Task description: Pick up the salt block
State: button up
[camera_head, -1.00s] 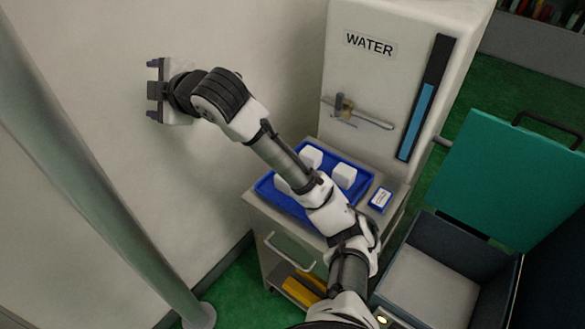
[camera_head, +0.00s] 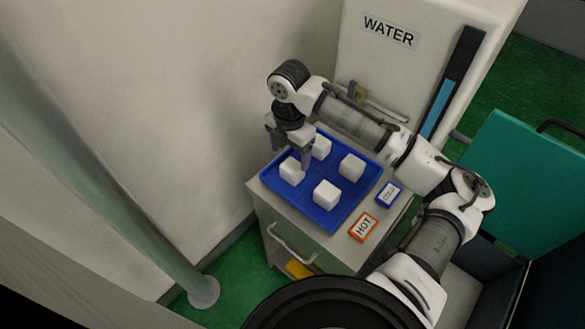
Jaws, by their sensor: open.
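Several white salt blocks rest apart on a blue tray (camera_head: 329,221) on top of a cart: a left block (camera_head: 291,171), a back block (camera_head: 320,147), a right block (camera_head: 351,167) and a front block (camera_head: 326,195). My gripper (camera_head: 291,160) is open and points down over the left rear of the tray, close to the left block and beside the back one. Its fingers partly overlap these two blocks in the picture. I cannot tell whether a finger touches a block.
The cart top (camera_head: 270,197) also holds an orange HOT card (camera_head: 363,227) and a blue card (camera_head: 389,193). A white WATER unit (camera_head: 400,65) stands behind. A grey-green pole (camera_head: 110,190) is at left, and a teal panel (camera_head: 525,185) is at right.

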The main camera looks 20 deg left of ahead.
aim_at(292, 166)
jog(key=shift+s+d+f+p, duration=0.15)
jog(key=shift+f+p, duration=0.4)
jog(key=shift+f, duration=0.9)
jog(key=shift+w+d+f+p, duration=0.15)
jog(key=shift+f+p, duration=0.4)
jog(key=shift+f, duration=0.9)
jog(key=shift+s, duration=0.1)
jog(key=c, duration=1.1)
jog(key=shift+c, duration=0.5)
jog(key=shift+r, duration=0.15)
